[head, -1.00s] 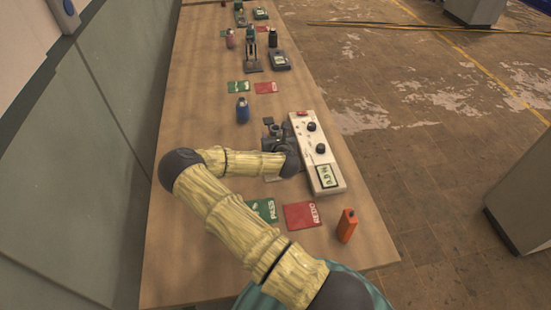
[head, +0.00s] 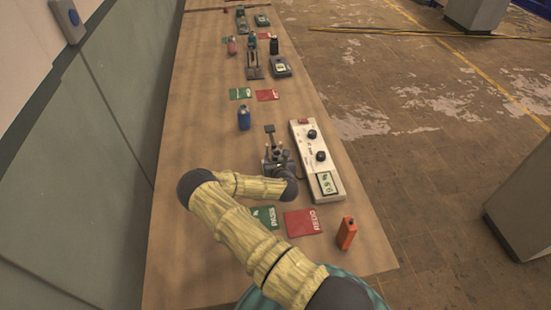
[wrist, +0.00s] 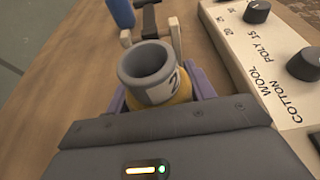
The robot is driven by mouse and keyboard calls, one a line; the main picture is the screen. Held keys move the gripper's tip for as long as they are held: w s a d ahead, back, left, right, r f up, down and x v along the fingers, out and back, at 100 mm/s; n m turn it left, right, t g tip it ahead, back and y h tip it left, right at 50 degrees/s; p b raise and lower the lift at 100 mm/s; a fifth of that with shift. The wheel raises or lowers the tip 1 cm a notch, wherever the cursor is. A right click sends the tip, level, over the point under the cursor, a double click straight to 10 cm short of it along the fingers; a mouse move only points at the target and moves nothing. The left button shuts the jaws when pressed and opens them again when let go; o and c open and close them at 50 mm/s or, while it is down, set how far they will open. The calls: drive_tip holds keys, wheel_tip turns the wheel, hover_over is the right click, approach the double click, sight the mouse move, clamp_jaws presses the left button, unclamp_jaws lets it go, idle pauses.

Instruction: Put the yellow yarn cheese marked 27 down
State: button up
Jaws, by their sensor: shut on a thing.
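The yellow yarn cheese (wrist: 178,93) is between the purple fingers of my gripper (wrist: 162,98), which is shut on it. Its grey tube end points up, and a white label shows a "2"; the rest of the label is hidden. Most of the yellow yarn is hidden by my gripper's body. In the head view my gripper (head: 276,160) is over the bench, just left of the white meter (head: 305,150). The cheese cannot be made out there, and its base is hidden, so I cannot tell whether it touches anything.
A dark stand (head: 269,130) with pale prongs is just beyond my gripper. A blue bottle (head: 244,118) stands farther back. Green (head: 264,217) and red (head: 303,222) cards and an orange object (head: 346,233) lie nearer. Bare bench (head: 190,150) is at left.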

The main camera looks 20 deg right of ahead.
drive_tip(key=shift+a, duration=0.1)
drive_tip(key=shift+f, duration=0.15)
drive_tip(key=o, duration=1)
drive_tip(key=shift+s, duration=0.1)
drive_tip(key=shift+o, duration=0.2)
drive_tip(key=shift+r, duration=0.25)
drive_tip(key=b+v, duration=0.2)
drive_tip(key=v, duration=1)
drive_tip(key=shift+f, duration=0.1)
